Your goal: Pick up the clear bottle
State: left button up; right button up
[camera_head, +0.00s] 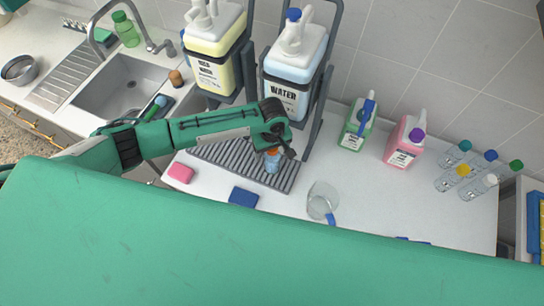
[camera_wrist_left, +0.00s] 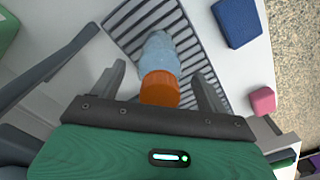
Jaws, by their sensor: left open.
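A small clear bottle with an orange cap and light blue contents (camera_head: 272,163) stands on the ribbed drain grate (camera_head: 225,155) below the water dispenser. In the left wrist view the bottle body (camera_wrist_left: 158,52) and its orange cap (camera_wrist_left: 160,88) lie between the two fingers. My left gripper (camera_head: 279,149) is open, right at the bottle's cap, with a finger on either side; a gap shows beside the cap on both sides. The gripper partly hides the bottle in the head view. My right gripper is not in view.
A large water container (camera_head: 294,72) and a yellow one (camera_head: 213,55) stand on racks behind the grate. A glass jug (camera_head: 321,200), blue sponge (camera_head: 243,197) and pink sponge (camera_head: 180,173) lie nearby. Green (camera_head: 355,130) and pink (camera_head: 404,142) bottles and several capped clear bottles (camera_head: 474,187) stand right.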

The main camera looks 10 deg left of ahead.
pick_arm(q)
jog(key=shift+f, duration=0.45)
grip_shut()
jog(key=shift+r, duration=0.1)
